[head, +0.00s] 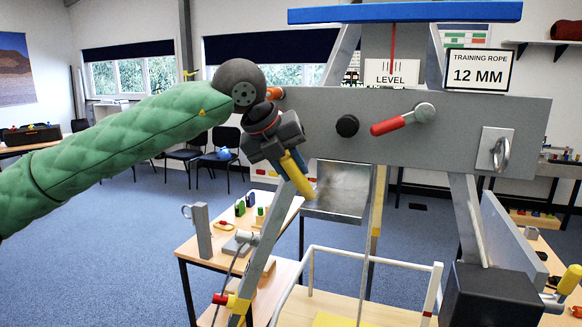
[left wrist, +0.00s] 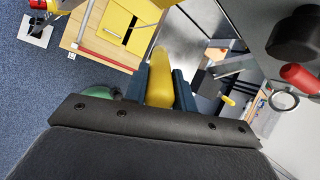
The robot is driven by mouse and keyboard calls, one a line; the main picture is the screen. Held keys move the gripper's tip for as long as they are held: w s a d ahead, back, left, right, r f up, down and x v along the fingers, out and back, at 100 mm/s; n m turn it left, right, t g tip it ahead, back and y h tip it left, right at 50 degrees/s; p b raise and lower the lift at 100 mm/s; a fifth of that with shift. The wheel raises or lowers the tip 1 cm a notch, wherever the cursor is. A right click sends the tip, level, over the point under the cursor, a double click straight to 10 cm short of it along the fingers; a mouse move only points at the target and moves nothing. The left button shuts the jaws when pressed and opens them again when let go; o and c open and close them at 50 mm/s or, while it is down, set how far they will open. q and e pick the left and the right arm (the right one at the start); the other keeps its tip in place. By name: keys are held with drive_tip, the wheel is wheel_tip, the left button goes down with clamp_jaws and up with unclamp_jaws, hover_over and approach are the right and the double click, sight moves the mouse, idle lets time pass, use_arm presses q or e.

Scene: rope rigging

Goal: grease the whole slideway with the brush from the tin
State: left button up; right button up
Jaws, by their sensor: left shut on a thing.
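My left gripper (head: 290,155) is shut on a yellow rod-like thing (head: 299,178), in front of the grey rig beam. The thing points down and to the right in the head view. In the left wrist view its rounded yellow body (left wrist: 160,75) sits between the two dark blue fingers (left wrist: 160,92). It looks like a handle; I see no bristles, so I cannot tell if it is the brush. I cannot make out the grease tin. I cannot tell which surface is the slideway. My right gripper does not show.
A grey beam (head: 385,150) carries a red-handled lever (head: 390,124), a black knob (head: 347,125) and a metal ring (head: 501,154). Below stand a white rail (head: 375,257) and a black box (head: 491,293). A small wooden table (head: 217,247) with parts stands left. Blue carpet lies open further left.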

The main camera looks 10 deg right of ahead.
use_arm(q)
drive_tip(key=shift+f, duration=0.25)
drive_tip(key=shift+d, duration=0.1)
